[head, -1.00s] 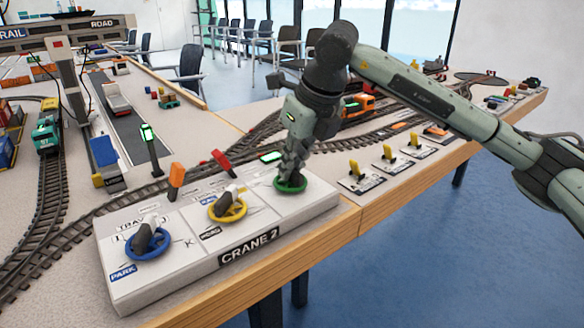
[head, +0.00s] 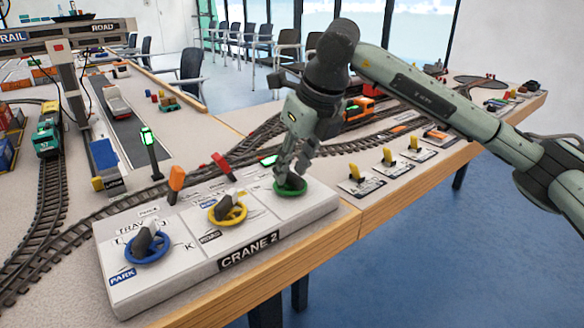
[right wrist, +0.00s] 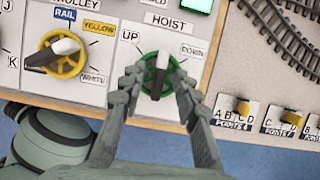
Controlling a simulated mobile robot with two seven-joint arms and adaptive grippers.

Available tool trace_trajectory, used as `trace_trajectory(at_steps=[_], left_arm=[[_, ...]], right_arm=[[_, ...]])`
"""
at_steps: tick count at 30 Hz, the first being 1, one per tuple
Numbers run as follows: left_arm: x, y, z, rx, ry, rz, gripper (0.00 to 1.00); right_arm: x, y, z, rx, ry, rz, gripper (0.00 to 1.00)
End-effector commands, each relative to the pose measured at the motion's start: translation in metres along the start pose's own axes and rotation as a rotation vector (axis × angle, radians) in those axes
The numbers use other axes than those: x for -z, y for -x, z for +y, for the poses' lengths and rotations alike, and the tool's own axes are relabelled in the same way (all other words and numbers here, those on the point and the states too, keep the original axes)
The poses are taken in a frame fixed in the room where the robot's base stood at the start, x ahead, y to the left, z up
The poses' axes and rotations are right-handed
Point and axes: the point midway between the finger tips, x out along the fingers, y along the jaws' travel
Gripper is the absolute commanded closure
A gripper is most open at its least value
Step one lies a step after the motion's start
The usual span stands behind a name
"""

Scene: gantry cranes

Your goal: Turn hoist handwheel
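The green hoist handwheel (head: 290,190) sits at the right end of the white Crane 2 panel (head: 320,205). In the right wrist view the same green handwheel (right wrist: 171,62) lies under the HOIST label, with UP at its left and DOWN at its right. Its dark and white grip stands across the middle. My right gripper (head: 291,178) is just over the wheel, pointing down. In the right wrist view its two fingers (right wrist: 159,82) are apart, one on each side of the wheel. Whether they touch the rim is not clear. My left gripper is out of view.
A yellow trolley wheel (head: 229,221) and a blue travel wheel (head: 147,258) stand to the left on the panel. Red (head: 221,162) and orange (head: 176,177) levers rise behind. Yellow points levers (head: 387,157) and tracks lie to the right. The table's wooden edge (head: 262,280) is in front.

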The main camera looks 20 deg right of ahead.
Motion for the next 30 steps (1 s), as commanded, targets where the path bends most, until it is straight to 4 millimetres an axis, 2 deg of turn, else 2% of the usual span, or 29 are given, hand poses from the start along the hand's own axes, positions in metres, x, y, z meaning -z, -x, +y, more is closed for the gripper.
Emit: trace_trajectory(at_steps=[9, 15, 21, 29, 30], left_arm=[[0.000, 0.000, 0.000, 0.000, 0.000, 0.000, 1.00], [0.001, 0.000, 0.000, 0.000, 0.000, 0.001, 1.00], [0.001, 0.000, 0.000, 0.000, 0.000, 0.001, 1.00], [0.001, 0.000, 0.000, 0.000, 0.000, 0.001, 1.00], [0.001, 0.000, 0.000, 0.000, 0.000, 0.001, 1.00]], right_arm=[[-0.001, 0.064, 0.000, 0.002, 0.000, -0.005, 0.69], [-0.001, 0.098, 0.000, 0.001, 0.000, -0.003, 0.69], [0.000, 0.112, 0.000, 0.001, 0.000, -0.001, 0.69], [0.000, 0.113, 0.000, 0.001, 0.000, -0.001, 0.69], [0.000, 0.113, 0.000, 0.000, 0.000, -0.001, 0.64]])
